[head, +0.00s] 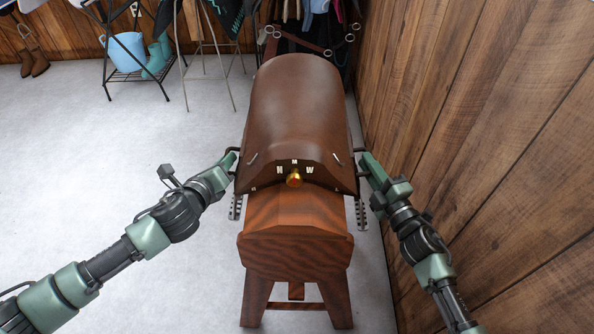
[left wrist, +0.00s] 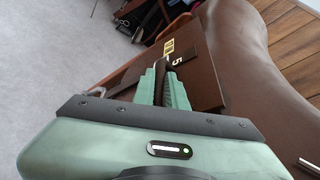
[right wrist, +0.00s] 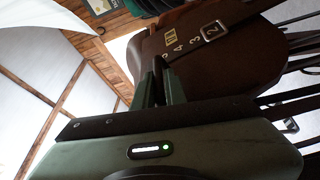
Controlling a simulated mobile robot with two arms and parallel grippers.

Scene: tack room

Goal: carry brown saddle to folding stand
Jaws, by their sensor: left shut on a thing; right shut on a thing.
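The brown saddle (head: 297,105) sits over a wooden saddle horse (head: 294,250) in the middle of the head view. Its near end carries white letters and a gold knob. I cannot tell whether it rests on the horse or is slightly raised. My left gripper (head: 233,160) is shut on the saddle's left edge; the left wrist view shows its fingers closed at a brown flap (left wrist: 205,70). My right gripper (head: 366,162) is shut on the right edge; the right wrist view shows its fingers at a numbered flap (right wrist: 205,45). A grey-legged stand (head: 205,48), possibly the folding stand, is at the back left.
A wood-plank wall (head: 480,120) runs close along the right, near my right arm. A dark rack (head: 108,60) with a light-blue bucket (head: 124,52) stands back left, near brown boots (head: 33,62). Straps (head: 315,12) hang behind the saddle. The grey floor (head: 90,150) at left is clear.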

